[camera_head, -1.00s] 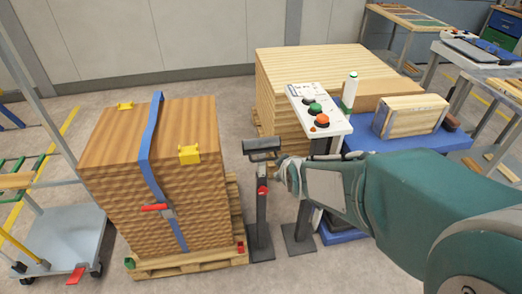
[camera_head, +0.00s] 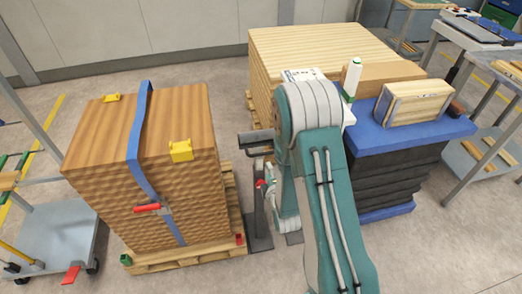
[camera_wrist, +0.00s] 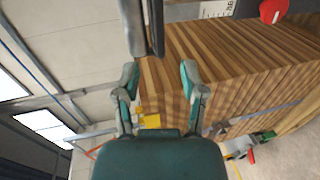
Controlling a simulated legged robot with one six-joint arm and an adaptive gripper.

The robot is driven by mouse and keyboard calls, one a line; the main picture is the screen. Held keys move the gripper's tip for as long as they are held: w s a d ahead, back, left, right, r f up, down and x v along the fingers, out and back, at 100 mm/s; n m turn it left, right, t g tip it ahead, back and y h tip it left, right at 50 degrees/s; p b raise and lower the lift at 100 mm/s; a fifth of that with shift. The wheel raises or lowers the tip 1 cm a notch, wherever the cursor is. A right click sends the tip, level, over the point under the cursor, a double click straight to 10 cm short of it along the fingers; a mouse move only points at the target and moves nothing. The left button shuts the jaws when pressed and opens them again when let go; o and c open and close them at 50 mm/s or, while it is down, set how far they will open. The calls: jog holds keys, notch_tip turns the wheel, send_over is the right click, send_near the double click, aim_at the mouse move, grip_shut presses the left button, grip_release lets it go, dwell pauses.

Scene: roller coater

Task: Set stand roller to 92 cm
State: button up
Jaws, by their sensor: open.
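The stand roller has a dark grey roller (camera_head: 257,138) on an upright post (camera_head: 258,215) with a red knob (camera_head: 260,184). It stands between the strapped wood stack and my arm. In the wrist view the roller (camera_wrist: 155,28) is at the top middle. The red knob (camera_wrist: 272,11) is at the top right, beside a white scale (camera_wrist: 216,9) whose figures I cannot read surely. My gripper (camera_wrist: 160,76) is open and empty, its two fingers apart just below the roller in the picture. In the head view my arm mostly hides the gripper.
A strapped wood stack (camera_head: 190,125) on a pallet (camera_head: 190,257) stands close left of the stand. A blue lift table (camera_head: 440,132) with a wooden block is right of my arm. My arm partly covers the control panel (camera_head: 302,74). A trolley (camera_head: 55,240) stands far left.

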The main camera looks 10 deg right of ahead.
aim_at(262, 153)
jog(key=x, duration=1)
jog(key=shift+w+f, duration=0.15)
jog(key=shift+w, duration=0.2)
grip_shut()
